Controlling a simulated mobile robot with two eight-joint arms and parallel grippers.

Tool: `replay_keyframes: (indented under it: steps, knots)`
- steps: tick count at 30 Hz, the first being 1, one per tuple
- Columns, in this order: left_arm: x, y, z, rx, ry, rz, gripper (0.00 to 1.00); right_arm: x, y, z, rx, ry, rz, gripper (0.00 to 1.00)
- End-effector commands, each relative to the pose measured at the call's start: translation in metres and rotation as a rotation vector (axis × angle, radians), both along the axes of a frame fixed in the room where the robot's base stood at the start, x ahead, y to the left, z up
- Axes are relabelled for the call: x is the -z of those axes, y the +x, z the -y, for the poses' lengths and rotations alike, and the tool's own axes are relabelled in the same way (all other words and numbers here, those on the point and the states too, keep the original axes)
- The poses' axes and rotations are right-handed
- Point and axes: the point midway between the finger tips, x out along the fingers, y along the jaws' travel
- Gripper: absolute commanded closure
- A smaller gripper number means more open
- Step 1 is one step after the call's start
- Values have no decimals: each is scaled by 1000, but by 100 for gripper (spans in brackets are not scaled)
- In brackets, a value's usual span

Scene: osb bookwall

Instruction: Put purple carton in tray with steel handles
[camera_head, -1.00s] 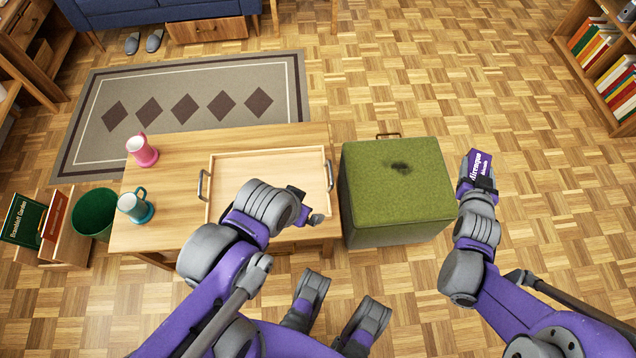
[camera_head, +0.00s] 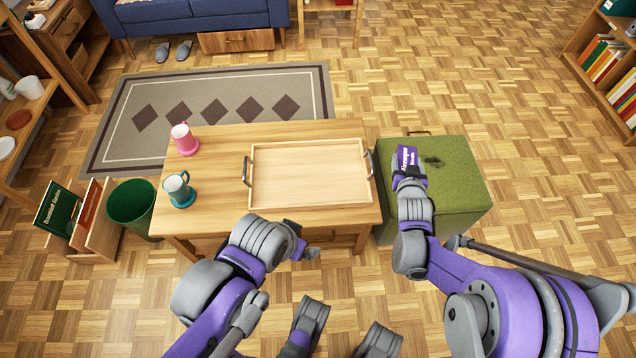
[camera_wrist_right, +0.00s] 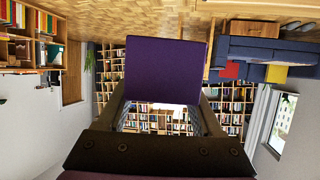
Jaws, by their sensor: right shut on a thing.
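In the right wrist view the carton (camera_wrist_right: 166,70) is a plain purple face between the two fingers (camera_wrist_right: 165,105). The wooden tray with steel handles (camera_head: 310,203) lies on the table to the left of the carton, and its inside is empty. My left gripper (camera_head: 305,254) is in front of the table's near edge, below the tray; its fingers are too small and turned to tell their opening.
The green ottoman (camera_head: 460,190) stands right of the table. A green bin (camera_head: 133,205) is at the table's left.

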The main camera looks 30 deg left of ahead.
Motion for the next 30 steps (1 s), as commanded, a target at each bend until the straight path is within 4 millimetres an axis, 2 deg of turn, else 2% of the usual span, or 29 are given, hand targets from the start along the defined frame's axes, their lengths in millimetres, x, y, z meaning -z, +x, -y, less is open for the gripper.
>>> replay_keyframes:
  steps: [1,3,9,12,15,18,23,30]
  knots:
    - [8,1,0,0,0,-3,0,17,5,-28,-34,0,-1,84]
    - [14,2,0,0,0,-5,0,33,8,-62,-73,1,0,84]
    - [29,3,0,0,0,-10,0,76,5,-154,-174,4,6,84]
    - [34,4,0,0,0,-12,0,91,-1,-190,-212,5,8,84]
    - [38,4,0,0,0,-13,0,102,-6,-214,-238,6,11,84]
    - [40,5,0,0,0,-13,0,108,-10,-229,-254,6,13,84]
    - [45,5,0,0,0,-15,0,124,-11,-235,-260,6,14,84]
    - [61,8,0,0,0,-19,0,168,-11,-234,-260,7,14,84]
